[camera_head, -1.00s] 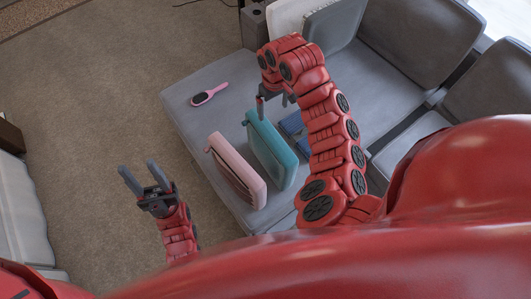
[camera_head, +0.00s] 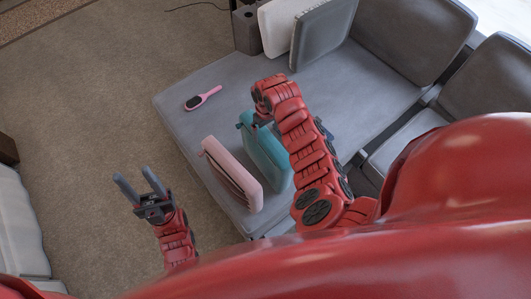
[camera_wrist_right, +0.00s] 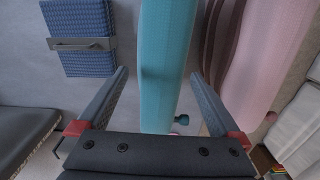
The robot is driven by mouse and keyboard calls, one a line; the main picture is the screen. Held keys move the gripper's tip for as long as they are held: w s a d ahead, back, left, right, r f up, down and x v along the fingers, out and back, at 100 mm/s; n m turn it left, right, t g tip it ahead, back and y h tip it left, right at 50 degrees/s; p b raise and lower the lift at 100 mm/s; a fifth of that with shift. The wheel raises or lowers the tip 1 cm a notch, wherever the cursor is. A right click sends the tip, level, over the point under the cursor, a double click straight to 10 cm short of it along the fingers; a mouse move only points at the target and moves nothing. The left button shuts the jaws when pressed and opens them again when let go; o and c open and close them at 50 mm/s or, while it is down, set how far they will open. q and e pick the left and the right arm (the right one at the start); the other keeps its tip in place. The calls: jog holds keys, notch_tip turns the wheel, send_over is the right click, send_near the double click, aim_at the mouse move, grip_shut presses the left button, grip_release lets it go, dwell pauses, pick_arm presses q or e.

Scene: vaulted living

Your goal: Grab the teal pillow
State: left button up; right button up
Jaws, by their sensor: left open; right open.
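The teal pillow (camera_head: 266,158) stands on edge on the grey sofa seat, just right of a pink pillow (camera_head: 233,172). My right arm partly covers it in the head view. In the right wrist view the teal pillow (camera_wrist_right: 165,65) runs upright between the two fingers of my right gripper (camera_wrist_right: 160,85), which is open. I cannot tell whether the fingers touch it. The right fingertips are hidden in the head view. My left gripper (camera_head: 139,180) is open and empty over the floor, left of the sofa.
The pink pillow (camera_wrist_right: 262,60) is close beside the right gripper. A blue patterned item (camera_wrist_right: 80,35) lies on the other side. A pink hairbrush (camera_head: 203,98) lies on the grey sofa (camera_head: 185,120). White and grey cushions (camera_head: 322,30) stand at the back. The carpet at left is clear.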

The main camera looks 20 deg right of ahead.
jog(key=shift+a+f+p, duration=0.15)
jog(key=shift+f+p, duration=0.25)
jog(key=shift+f, duration=1.55)
grip_shut()
